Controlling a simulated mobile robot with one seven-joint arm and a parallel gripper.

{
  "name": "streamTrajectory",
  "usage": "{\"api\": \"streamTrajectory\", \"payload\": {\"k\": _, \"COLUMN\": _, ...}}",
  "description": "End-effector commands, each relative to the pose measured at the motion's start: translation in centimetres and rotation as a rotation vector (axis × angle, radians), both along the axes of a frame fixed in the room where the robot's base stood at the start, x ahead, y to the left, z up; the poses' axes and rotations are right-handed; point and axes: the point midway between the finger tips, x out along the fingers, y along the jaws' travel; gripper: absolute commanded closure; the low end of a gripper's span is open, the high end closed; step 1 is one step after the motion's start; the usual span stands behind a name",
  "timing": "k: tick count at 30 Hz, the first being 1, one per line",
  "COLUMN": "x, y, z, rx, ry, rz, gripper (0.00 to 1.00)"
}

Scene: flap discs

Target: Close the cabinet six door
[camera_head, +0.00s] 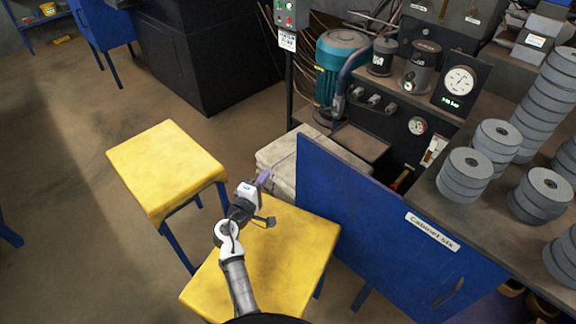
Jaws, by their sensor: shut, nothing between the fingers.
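The cabinet six door (385,228) is a blue panel with a white "Cabinet Six" label (432,231) and a dark handle slot (448,292) near its lower right end. It appears to stand open, at an angle to the bench, with a dark space beyond its right end. Its hinge cannot be made out. My gripper (265,176) is shut and empty. It is above the yellow tables, left of the door's far left edge and apart from it. The door's lower part runs out of the picture.
Two yellow tables, one at left (165,168) and one under my arm (300,240), stand left of the door. A pale stack (276,160) sits behind. Brown floor (60,210) is clear at left.

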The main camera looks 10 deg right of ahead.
Motion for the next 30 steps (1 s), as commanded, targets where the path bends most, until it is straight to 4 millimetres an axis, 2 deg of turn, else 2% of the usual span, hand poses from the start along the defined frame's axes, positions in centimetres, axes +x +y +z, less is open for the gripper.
{"api": "streamTrajectory", "payload": {"k": 5, "x": 0.5, "y": -1.7, "z": -0.6, "rx": -0.023, "ry": 0.018, "rz": -0.029, "gripper": 1.00}}
{"api": "streamTrajectory", "payload": {"k": 19, "x": 7.6, "y": -6.9, "z": -0.6, "rx": -0.019, "ry": 0.013, "rz": -0.027, "gripper": 1.00}}
{"api": "streamTrajectory", "payload": {"k": 20, "x": 7.7, "y": -7.2, "z": -0.5, "rx": -0.019, "ry": 0.016, "rz": -0.026, "gripper": 1.00}}
{"api": "streamTrajectory", "payload": {"k": 21, "x": 6.8, "y": -7.5, "z": -0.2, "rx": -0.020, "ry": 0.019, "rz": -0.024, "gripper": 1.00}}
{"api": "streamTrajectory", "payload": {"k": 24, "x": 5.6, "y": -8.1, "z": -0.2, "rx": -0.020, "ry": 0.018, "rz": -0.024, "gripper": 1.00}}
{"api": "streamTrajectory", "payload": {"k": 30, "x": 4.4, "y": -8.9, "z": -0.5, "rx": -0.021, "ry": 0.016, "rz": -0.023, "gripper": 1.00}}
